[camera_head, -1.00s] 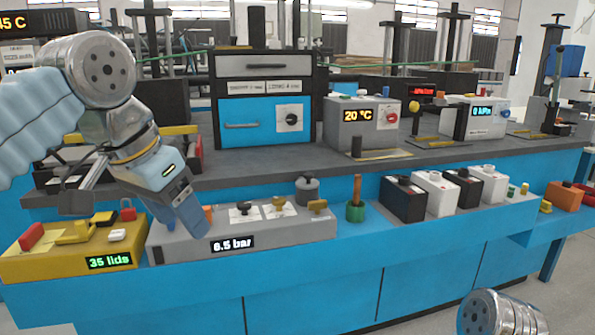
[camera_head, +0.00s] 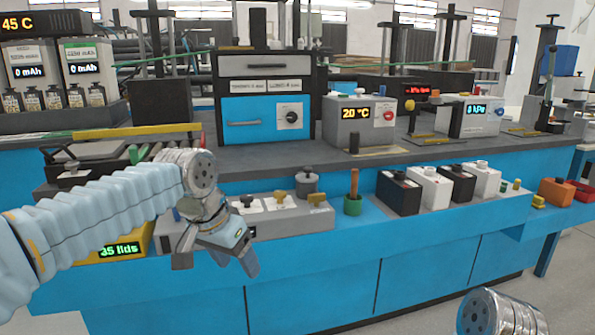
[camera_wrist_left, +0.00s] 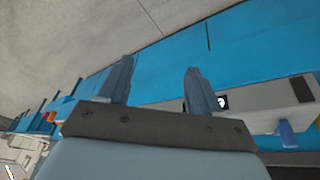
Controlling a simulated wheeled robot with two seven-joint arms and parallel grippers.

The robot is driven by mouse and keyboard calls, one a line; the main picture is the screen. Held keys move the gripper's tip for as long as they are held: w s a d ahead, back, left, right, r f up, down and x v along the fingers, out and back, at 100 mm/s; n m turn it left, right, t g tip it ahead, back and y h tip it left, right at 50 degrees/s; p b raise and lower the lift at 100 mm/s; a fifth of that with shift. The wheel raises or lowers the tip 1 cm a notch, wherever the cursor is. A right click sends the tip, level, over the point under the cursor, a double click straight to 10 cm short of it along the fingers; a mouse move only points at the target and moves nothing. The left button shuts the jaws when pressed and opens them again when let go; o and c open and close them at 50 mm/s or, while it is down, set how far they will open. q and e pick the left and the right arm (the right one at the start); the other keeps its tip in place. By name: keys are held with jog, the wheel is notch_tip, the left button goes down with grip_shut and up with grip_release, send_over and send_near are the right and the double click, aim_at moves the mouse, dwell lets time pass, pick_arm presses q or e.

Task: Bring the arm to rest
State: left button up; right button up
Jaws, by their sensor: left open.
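My left arm comes in from the left in the head view, and its gripper (camera_head: 216,262) hangs in front of the bench's lower ledge. The two fingers are apart with nothing between them. In the left wrist view the gripper (camera_wrist_left: 157,82) also shows two spread blue-grey fingers, with blue bench front and grey floor beyond them. The grey pressure box (camera_head: 285,222) is behind the gripper and partly hidden by it. The yellow lids box (camera_head: 140,240) is mostly hidden behind my left arm. Of my right arm only a metal joint shows at the bottom right; its gripper is out of view.
The blue bench (camera_head: 320,285) runs across the view. On its ledge stand a green cup (camera_head: 353,207), a black battery (camera_head: 398,193) and a white battery (camera_head: 430,187). A blue-fronted oven (camera_head: 262,120) and a 20 °C box (camera_head: 360,118) stand behind. Floor in front is clear.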

pick_arm(q)
notch_tip(320, 180, down, 33)
jog(key=s+d+n+g+h, duration=0.1)
jog(key=d+n+g, duration=0.1)
jog(key=n, duration=0.1)
jog(key=s+a+f+n, duration=0.1)
jog(key=s+f+n, duration=0.3)
jog(key=s+f, duration=1.3)
jog(key=shift+s+a+f+h, duration=0.15)
jog(key=shift+s+a+h, duration=0.2)
jog(key=shift+s, duration=0.3)
dwell(0.6)
